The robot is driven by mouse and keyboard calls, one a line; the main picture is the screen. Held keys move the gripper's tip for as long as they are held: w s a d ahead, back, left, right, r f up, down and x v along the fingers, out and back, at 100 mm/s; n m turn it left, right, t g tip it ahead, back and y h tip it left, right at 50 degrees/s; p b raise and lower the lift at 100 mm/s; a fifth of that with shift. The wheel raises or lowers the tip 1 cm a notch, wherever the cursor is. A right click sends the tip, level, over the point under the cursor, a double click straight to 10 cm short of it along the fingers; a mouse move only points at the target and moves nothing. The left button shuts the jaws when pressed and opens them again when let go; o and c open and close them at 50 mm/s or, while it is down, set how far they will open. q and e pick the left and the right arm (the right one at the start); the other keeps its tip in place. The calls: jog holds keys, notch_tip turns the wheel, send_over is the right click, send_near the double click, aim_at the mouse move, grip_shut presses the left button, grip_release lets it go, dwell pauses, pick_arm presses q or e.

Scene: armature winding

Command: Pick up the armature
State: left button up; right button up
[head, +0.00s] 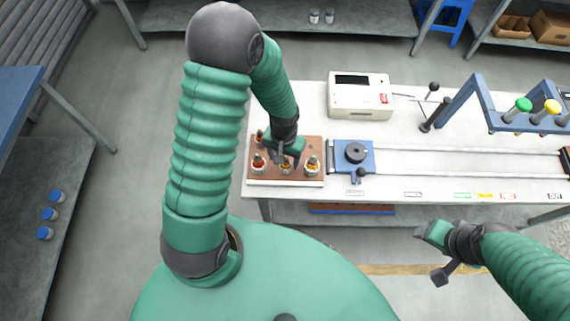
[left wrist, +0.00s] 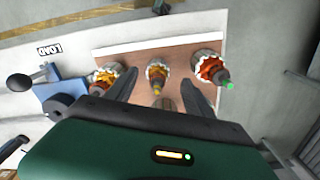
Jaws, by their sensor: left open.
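Several armatures with orange-copper windings and coloured shaft tips stand upright on a brown wooden board (head: 283,181) at the left end of the white table. In the head view the front row has a left armature (head: 258,162), a middle armature (head: 286,167) and a right armature (head: 312,164). My left gripper (head: 288,160) is over the board. In the left wrist view its open fingers (left wrist: 158,88) point toward the yellow-tipped middle armature (left wrist: 157,75), with nothing clearly held.
A blue fixture (head: 354,157) with a black knob stands right of the board. A white box-shaped machine (head: 360,96) is behind it.

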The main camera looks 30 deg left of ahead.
aim_at(285, 168)
pick_arm(q)
notch_tip(285, 168, down, 3)
jog(key=shift+w+a+r, duration=0.1)
jog(key=shift+w+f, duration=0.1)
jog(key=shift+f, duration=0.1)
jog(key=shift+d+r, duration=0.15)
jog(key=shift+d, duration=0.35)
jog(key=shift+c, duration=0.2)
jog(key=c, duration=0.5)
jog(key=shift+a, duration=0.3)
grip_shut()
